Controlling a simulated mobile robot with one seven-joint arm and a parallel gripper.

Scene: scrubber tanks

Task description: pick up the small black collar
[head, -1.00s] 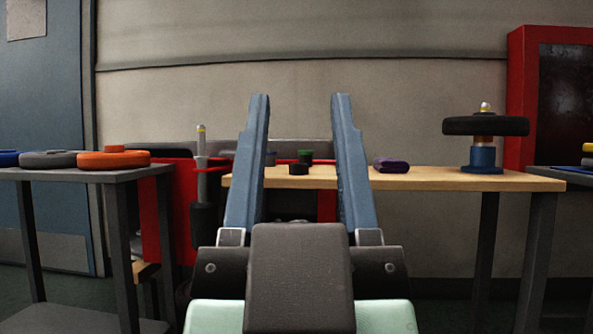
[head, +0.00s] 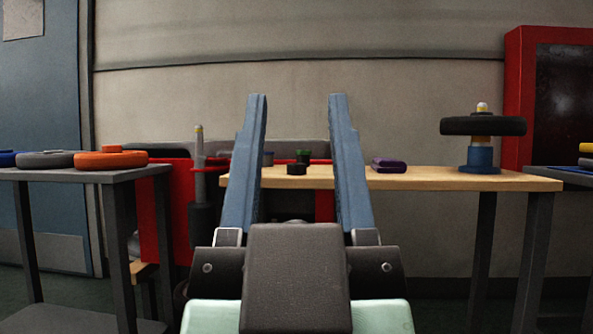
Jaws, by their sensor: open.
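The small black collar (head: 297,169) lies on the wooden table (head: 430,179), near its left part. In the head view it shows between the two blue fingers of my gripper (head: 297,98). My gripper is open and empty, with its fingers pointing away from the camera toward the table and wall. The collar appears beyond the fingers and nothing is seen touching it. My left finger hides part of the table's left end.
A green piece (head: 303,156) sits just behind the collar. A folded purple cloth-like item (head: 389,165) lies to the right. Farther right, a blue stand (head: 481,158) carries a black disc (head: 483,126). A grey table (head: 88,174) at left holds an orange ring (head: 110,160) and others.

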